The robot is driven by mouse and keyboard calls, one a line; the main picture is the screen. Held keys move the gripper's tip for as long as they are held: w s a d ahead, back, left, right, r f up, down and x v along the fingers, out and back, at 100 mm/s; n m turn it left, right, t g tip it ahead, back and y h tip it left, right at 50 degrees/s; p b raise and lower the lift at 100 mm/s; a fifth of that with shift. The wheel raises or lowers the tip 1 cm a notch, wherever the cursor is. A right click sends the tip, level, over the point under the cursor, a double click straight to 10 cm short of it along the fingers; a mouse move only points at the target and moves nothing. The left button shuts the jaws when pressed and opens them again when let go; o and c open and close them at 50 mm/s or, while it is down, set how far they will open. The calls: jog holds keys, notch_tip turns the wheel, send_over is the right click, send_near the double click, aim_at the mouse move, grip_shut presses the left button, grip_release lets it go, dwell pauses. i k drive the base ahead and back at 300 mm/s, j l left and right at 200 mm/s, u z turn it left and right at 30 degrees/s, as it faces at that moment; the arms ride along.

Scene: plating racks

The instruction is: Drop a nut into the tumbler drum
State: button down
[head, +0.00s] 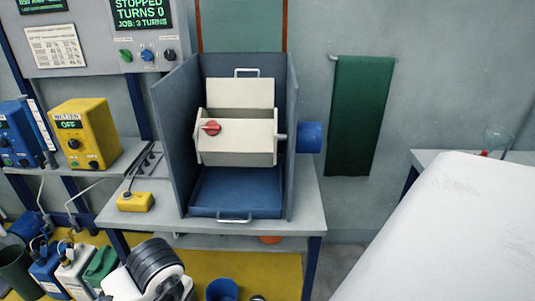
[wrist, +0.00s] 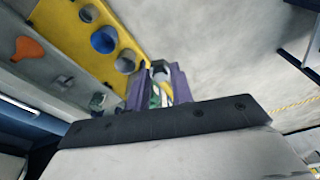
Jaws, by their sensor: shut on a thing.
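The tumbler drum (head: 236,158) is a cream, many-sided drum with a red knob on its front. It sits inside a blue open-fronted housing (head: 173,135). A cream panel (head: 240,92) stands upright behind the drum's top edge; I cannot see down into the drum. In the wrist view my gripper (wrist: 159,80), with purple fingers, is shut on a small grey-white thing (wrist: 158,68), seemingly the nut, mostly hidden between the fingers.
The drum stands on a grey table (head: 300,195). A yellow control (head: 135,201) lies at its left, and a blue motor (head: 309,137) juts out at the right. The display (head: 141,13) reads STOPPED, TURNS 0.

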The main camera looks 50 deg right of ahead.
aim_at(243, 162)
jog(key=z, duration=1.15)
